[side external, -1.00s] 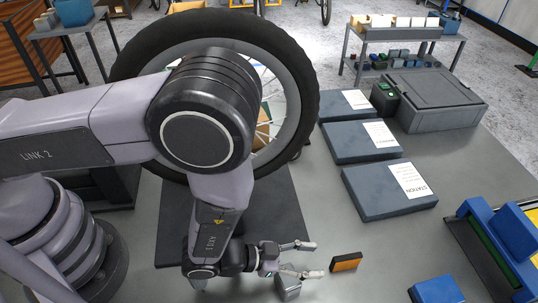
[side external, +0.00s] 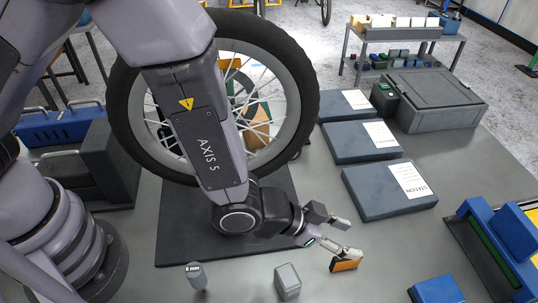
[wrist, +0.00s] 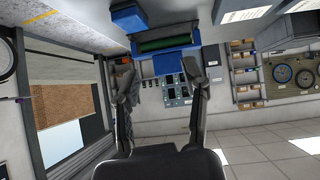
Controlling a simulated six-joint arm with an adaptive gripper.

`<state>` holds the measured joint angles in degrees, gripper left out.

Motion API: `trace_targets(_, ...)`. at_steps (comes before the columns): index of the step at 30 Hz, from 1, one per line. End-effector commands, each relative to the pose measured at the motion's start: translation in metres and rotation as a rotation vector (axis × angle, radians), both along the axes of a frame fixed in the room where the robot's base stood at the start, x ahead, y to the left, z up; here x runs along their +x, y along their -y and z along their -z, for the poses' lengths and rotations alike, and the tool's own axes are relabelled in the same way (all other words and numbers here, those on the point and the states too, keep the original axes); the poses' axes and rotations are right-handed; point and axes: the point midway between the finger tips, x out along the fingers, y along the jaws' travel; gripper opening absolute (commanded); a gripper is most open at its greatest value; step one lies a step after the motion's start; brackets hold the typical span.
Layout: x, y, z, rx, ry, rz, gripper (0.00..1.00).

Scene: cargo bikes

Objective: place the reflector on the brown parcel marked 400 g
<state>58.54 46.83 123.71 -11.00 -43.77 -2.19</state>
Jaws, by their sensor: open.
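The orange block with a dark edge (side external: 346,265), which looks like the reflector, lies on the grey bench at front right of centre in the side view. My gripper (side external: 345,237) is open, its fingers pointing right; the lower finger overlaps the block's upper edge in the picture. I cannot tell whether they touch. In the wrist view my gripper (wrist: 163,70) has its fingers apart with nothing held between them. A brown item (side external: 260,122) shows through the wheel spokes; no 400 g mark is readable, so I cannot tell whether it is the parcel.
A large upright wheel (side external: 300,105) stands behind my arm. A grey canister (side external: 196,275) and a grey box (side external: 287,281) stand at the front. Flat blue-grey boxes (side external: 380,200) lie on the right, a blue fixture (side external: 500,235) at far right. Bare bench lies between.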

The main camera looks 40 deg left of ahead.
Motion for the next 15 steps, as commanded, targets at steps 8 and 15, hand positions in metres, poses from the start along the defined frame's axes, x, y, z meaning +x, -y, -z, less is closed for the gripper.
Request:
trace_targets(8,0.021,0.037,0.017,0.223,-0.257,0.033,0.45)
trace_targets(15,0.037,0.037,-0.003,0.489,-0.465,0.040,0.45)
